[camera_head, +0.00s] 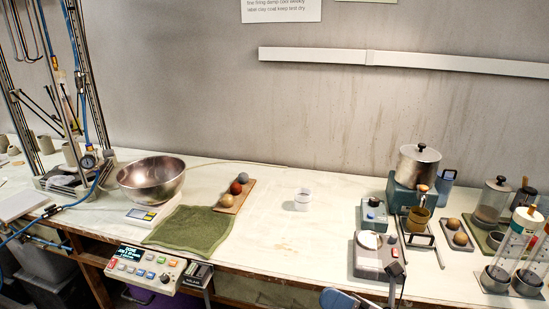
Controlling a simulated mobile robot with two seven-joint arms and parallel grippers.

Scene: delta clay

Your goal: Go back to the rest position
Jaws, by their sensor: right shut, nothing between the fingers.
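My right gripper (340,299) shows at the bottom edge, right of the middle, in front of the bench's front edge. It is blue and grey and cut off by the picture's edge. It is shut and holds nothing. My left gripper is not in view. The long pale bench (290,235) runs across the view behind the gripper.
A steel bowl (150,180) sits on a scale at left, near a green cloth (190,229) and a wooden board (235,199) with balls. A white cup (302,199) stands mid-bench. Devices, a lidded pot (418,165) and clear cylinders (512,245) crowd the right. The bench around the cup is clear.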

